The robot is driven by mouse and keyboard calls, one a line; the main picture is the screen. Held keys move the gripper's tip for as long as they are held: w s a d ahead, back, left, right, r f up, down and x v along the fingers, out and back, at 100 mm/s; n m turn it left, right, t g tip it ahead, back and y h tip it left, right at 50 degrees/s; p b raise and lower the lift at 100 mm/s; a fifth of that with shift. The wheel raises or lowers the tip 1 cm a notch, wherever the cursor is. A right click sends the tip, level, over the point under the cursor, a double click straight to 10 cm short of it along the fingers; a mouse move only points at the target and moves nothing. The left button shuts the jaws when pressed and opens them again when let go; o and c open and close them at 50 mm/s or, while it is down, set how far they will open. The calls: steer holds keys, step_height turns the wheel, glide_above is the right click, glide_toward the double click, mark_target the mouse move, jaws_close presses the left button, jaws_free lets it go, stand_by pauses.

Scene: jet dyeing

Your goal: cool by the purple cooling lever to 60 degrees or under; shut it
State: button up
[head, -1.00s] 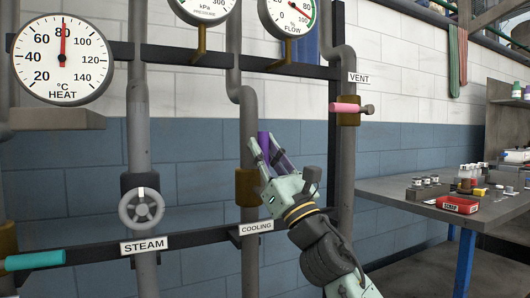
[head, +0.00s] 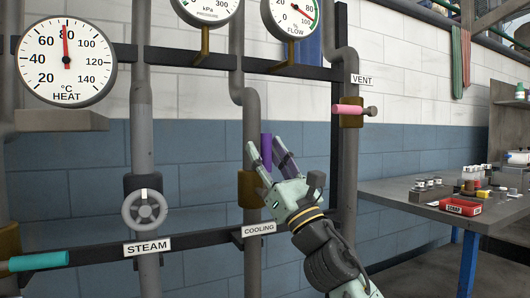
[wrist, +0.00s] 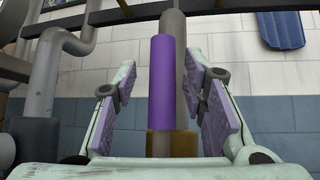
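The purple cooling lever (head: 266,148) stands upright at the brown valve (head: 248,189) on the cooling pipe, above the COOLING label (head: 259,229). My gripper (head: 265,151) is open, with one finger on each side of the lever. In the wrist view the lever (wrist: 162,85) rises between the two purple finger pads, with a gap on both sides, closer to the right pad. The HEAT gauge (head: 66,62) needle points almost straight up, at about 80 °C.
The pink VENT lever (head: 348,109) sticks out sideways to the upper right. The STEAM handwheel (head: 145,209) and a teal lever (head: 38,261) are to the left. A metal table (head: 410,196) with a red SCRAP tray (head: 461,206) stands at the right.

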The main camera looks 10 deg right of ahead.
steer(key=v, duration=1.1)
steer(key=shift+s, duration=0.15)
steer(key=shift+d, duration=0.1)
stand_by(6.0)
